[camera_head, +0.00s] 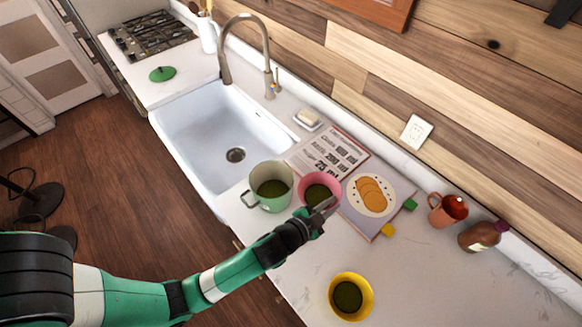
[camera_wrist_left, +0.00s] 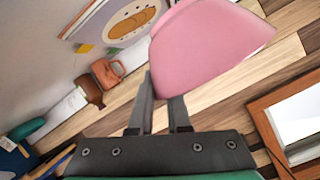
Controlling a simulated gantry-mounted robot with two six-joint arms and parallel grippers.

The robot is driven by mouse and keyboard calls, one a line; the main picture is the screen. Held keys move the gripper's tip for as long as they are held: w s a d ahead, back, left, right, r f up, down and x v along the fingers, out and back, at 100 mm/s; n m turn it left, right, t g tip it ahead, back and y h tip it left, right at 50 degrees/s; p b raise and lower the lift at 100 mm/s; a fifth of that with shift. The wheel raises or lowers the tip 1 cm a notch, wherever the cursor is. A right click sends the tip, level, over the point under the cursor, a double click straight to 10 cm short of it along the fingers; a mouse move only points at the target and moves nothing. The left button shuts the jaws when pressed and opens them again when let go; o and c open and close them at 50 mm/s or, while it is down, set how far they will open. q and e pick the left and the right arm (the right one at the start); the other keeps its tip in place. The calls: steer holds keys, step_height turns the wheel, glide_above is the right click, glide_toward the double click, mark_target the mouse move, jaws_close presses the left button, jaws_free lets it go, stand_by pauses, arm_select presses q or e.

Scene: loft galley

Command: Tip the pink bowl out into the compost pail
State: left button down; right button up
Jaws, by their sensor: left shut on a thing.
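The pink bowl (camera_head: 322,179) holds dark green matter and looks roughly upright in the head view, just right of the pail. My left gripper (camera_head: 325,206) is shut on the near right side of its rim. In the left wrist view the pink bowl (camera_wrist_left: 208,52) fills the top centre, and the fingers of my left gripper (camera_wrist_left: 160,103) meet its edge. The pale green compost pail (camera_head: 272,206), with a side handle, stands beside the sink with dark green matter inside. I cannot tell how high the bowl is above the counter. My right gripper is not in view.
A yellow bowl (camera_head: 336,281) with dark green contents stands at the counter's front. An open recipe book (camera_head: 365,225) lies behind the pink bowl. A copper mug (camera_head: 442,216) and a brown bottle (camera_head: 478,237) stand right. The white sink (camera_head: 200,130) is left of the pail.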

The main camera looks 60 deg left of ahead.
mark_target(331, 205)
arm_select(q)
steer(key=w+f+b, duration=0.1)
steer(key=a+f, duration=0.1)
steer(key=f, duration=0.1)
steer(key=shift+w+a+y+b, duration=0.15)
steer(key=shift+w+y+b, duration=0.15)
steer(key=shift+w+b, duration=0.05)
steer(key=shift+w+f+n, duration=0.25)
steer(key=shift+w+n, duration=0.05)
steer(key=shift+s+a+r, duration=0.1)
steer(key=shift+r, duration=0.1)
